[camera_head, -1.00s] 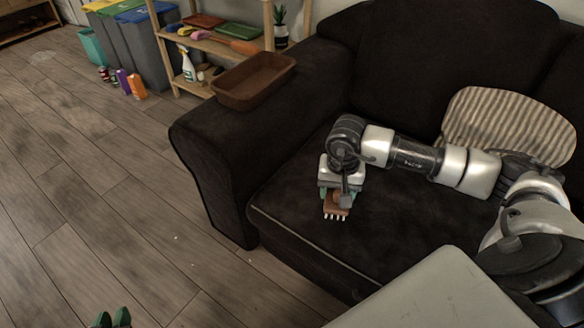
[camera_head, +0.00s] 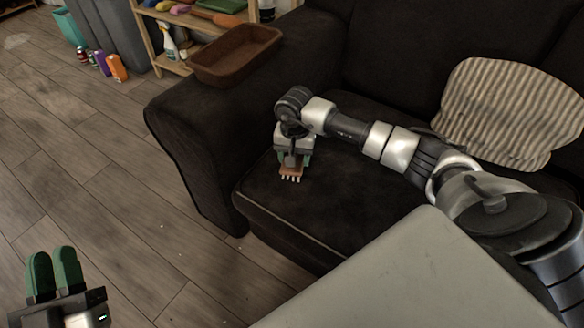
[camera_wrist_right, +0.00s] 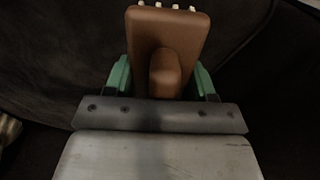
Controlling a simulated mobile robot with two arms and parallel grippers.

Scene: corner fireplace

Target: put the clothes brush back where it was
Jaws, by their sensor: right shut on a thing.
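The clothes brush (camera_head: 291,172) is brown with pale bristle tufts. My right gripper (camera_head: 293,158) is shut on it, above or at the front part of the dark sofa seat; I cannot tell whether the brush touches the seat. In the right wrist view the brush (camera_wrist_right: 167,45) sits between the green fingers of the right gripper (camera_wrist_right: 163,78), its tufts at the far end. My left gripper (camera_head: 53,272) shows at the lower left over the floor. Its two green fingers stand close together with nothing seen between them; whether they touch is unclear.
A brown open tray (camera_head: 236,58) rests on the sofa's left arm (camera_head: 185,110). A striped cushion (camera_head: 505,110) leans at the right of the sofa. A wooden shelf (camera_head: 152,38) with several items stands behind. Bare floor (camera_head: 110,170) lies at the left.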

